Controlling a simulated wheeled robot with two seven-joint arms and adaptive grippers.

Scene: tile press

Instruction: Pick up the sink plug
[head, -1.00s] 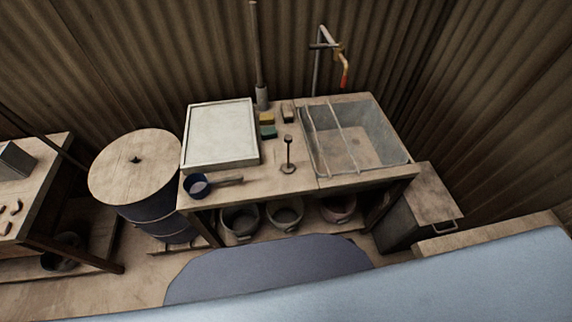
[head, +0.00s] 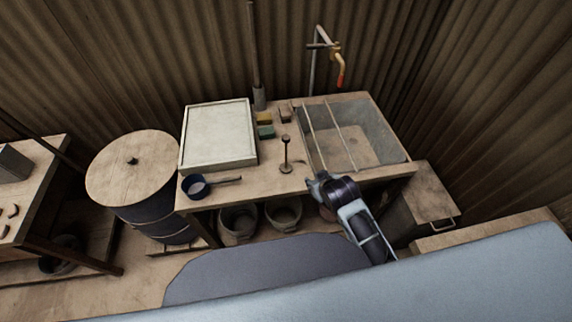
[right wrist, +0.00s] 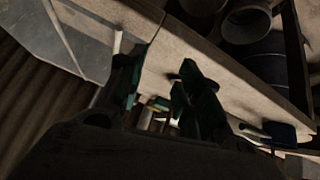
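The likely sink plug (head: 286,156) is a small dark piece with a round base, a thin upright stem and a knob. It stands on the wooden counter (head: 245,190), left of the sink basin (head: 372,132). My right gripper (head: 315,183) is at the counter's front edge, to the right of and nearer than the plug, apart from it. In the right wrist view its two dark fingers (right wrist: 158,75) are spread with nothing clearly held between them. The plug is not clearly visible there; the right-hand finger may hide it. My left gripper is not in view.
Two rods cross the basin beneath a tap (head: 337,62). A white tray (head: 217,135), sponges (head: 265,131) and a blue pan (head: 196,187) occupy the counter's left and back. Pots (head: 238,222) stand beneath. Bare counter surrounds the plug's front.

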